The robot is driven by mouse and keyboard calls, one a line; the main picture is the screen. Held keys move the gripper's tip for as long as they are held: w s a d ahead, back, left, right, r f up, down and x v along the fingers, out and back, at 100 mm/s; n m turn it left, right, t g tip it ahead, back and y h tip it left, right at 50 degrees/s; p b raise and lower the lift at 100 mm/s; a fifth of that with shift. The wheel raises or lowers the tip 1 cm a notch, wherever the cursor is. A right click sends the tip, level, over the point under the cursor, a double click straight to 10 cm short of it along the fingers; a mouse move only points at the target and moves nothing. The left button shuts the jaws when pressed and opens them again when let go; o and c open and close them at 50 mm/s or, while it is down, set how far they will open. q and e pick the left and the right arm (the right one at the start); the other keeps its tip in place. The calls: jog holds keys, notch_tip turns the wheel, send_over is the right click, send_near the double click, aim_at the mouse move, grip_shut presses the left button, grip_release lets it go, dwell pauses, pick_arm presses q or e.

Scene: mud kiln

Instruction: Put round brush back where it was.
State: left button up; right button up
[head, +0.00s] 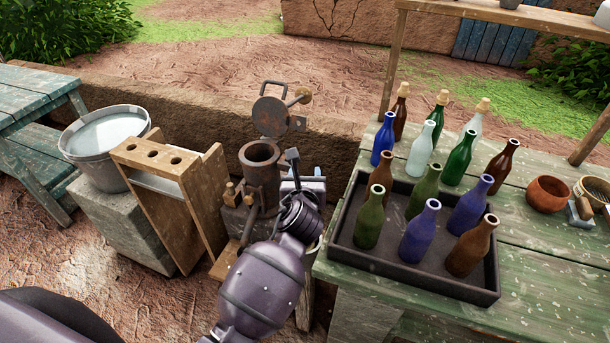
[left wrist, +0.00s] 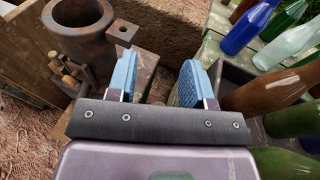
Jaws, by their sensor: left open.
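I cannot make out the round brush for certain in either view. A round thing with a pale top (head: 592,188) is cut off at the right edge of the head view, and I cannot tell what it is. My left gripper (head: 302,185) is beside the rusty metal cylinder (head: 262,170), between it and the green table. In the left wrist view its two blue-padded fingers (left wrist: 157,82) stand apart with nothing between them. The cylinder (left wrist: 82,30) is at upper left there. My right gripper is not in view.
A wooden rack with three holes (head: 160,155) and a water bucket (head: 105,140) stand left. A dark tray (head: 345,240) of bottles sits on the green table (head: 540,260), with more bottles behind it. A clay bowl (head: 547,194) stands right. The table's front right is clear.

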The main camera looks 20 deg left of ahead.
pick_arm(q)
jog(key=p+v, duration=0.1)
jog(key=v, duration=1.1)
jog(key=s+a+f+n+g+h, duration=0.1)
jog(key=s+a+f+n, duration=0.5)
jog(key=n, duration=1)
jog(key=s+a+f+n+g+h, duration=0.2)
jog(key=s+a+f+n, duration=0.4)
jog(key=s+f+n, duration=0.5)
jog(key=f+n+h, duration=0.1)
jog(key=n, duration=0.3)
jog(key=shift+a+n+g, duration=0.25)
jog(key=shift+n+g, duration=0.05)
jog(key=shift+n, duration=0.1)
jog(key=shift+w, duration=0.1)
